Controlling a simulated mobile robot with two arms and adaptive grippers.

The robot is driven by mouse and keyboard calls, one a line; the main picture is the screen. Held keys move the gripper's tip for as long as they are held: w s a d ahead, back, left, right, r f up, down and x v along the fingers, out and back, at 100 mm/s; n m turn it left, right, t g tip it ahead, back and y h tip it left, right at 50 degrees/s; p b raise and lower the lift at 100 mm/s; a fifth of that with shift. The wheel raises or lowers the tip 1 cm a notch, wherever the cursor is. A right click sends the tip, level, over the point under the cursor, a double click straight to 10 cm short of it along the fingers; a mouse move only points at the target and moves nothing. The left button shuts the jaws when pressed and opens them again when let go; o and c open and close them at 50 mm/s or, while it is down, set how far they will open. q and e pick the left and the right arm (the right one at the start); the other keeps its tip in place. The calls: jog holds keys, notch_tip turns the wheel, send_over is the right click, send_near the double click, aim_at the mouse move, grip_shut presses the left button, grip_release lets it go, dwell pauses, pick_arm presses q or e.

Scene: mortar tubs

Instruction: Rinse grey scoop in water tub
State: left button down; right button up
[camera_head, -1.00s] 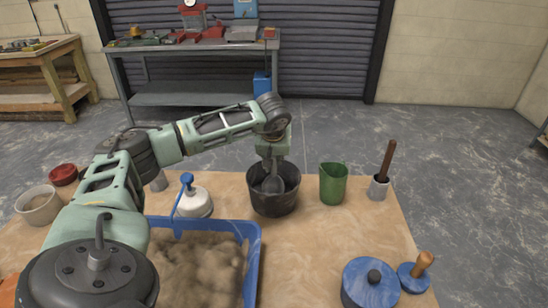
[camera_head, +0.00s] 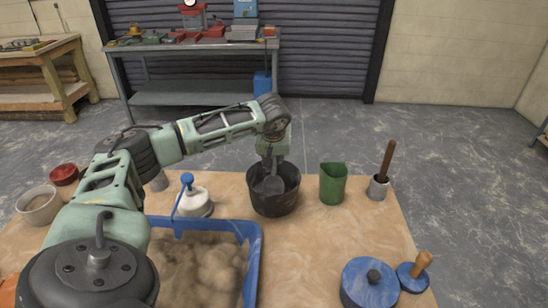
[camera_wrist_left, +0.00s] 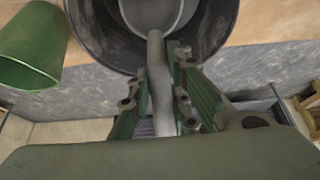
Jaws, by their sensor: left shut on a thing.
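My left gripper (camera_head: 272,160) points down over the dark tub (camera_head: 275,205) on the table. It is shut on the handle of the grey scoop (camera_head: 269,186), whose bowl is inside the tub's mouth. In the left wrist view the scoop's grey handle (camera_wrist_left: 160,80) runs between the fingers (camera_wrist_left: 165,100) to its bowl within the dark tub (camera_wrist_left: 95,30). The water itself cannot be made out. My right gripper is not in view.
A green jug (camera_head: 333,185) stands just right of the tub, and a grey cup with a brown-handled tool (camera_head: 378,188) is beyond it.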

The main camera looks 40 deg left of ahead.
pick_arm(q)
jog(key=shift+r+p, duration=0.55)
jog(key=shift+r, duration=0.4)
jog(key=shift+f+b, duration=0.7)
jog(key=shift+f, duration=0.4)
jog(key=shift+r, duration=0.1)
notch_tip(320, 180, up, 12)
jog(key=p, duration=0.9)
dwell(0.4)
